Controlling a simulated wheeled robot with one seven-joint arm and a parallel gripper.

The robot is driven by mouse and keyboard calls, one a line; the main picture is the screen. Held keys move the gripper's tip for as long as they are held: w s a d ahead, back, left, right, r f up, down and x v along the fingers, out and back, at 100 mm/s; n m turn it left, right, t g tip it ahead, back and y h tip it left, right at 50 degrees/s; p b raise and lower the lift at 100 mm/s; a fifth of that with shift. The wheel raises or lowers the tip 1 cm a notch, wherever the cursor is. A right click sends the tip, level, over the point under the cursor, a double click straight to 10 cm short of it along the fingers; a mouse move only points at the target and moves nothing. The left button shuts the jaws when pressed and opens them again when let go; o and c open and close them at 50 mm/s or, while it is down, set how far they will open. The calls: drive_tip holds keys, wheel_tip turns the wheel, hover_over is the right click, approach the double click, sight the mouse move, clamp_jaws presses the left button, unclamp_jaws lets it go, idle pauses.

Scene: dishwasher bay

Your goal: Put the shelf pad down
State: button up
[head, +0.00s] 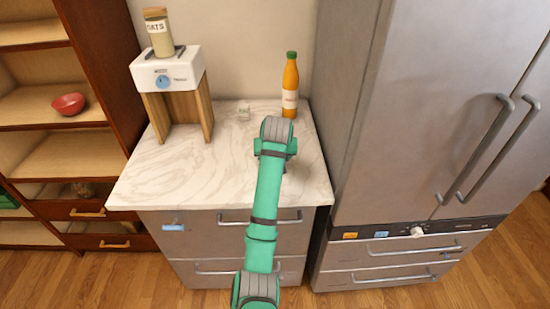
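I cannot make out a shelf pad in the head view. My green arm reaches up from the bottom over the marble-topped counter (170,180), and its far grey joint is above the counter's right half. My gripper is hidden behind that arm, so its fingers and anything between them do not show.
A white appliance (183,73) on a wooden stand (207,110) bears an oats jar (159,42). An orange bottle (290,88) and a small clear item (244,111) stand at the back. Shelves with a red bowl (68,104) are left; a steel fridge (430,110) is right.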

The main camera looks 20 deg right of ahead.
drive_tip(key=v, duration=1.1)
drive_tip(key=shift+w, duration=0.1)
drive_tip(key=shift+d, duration=0.15)
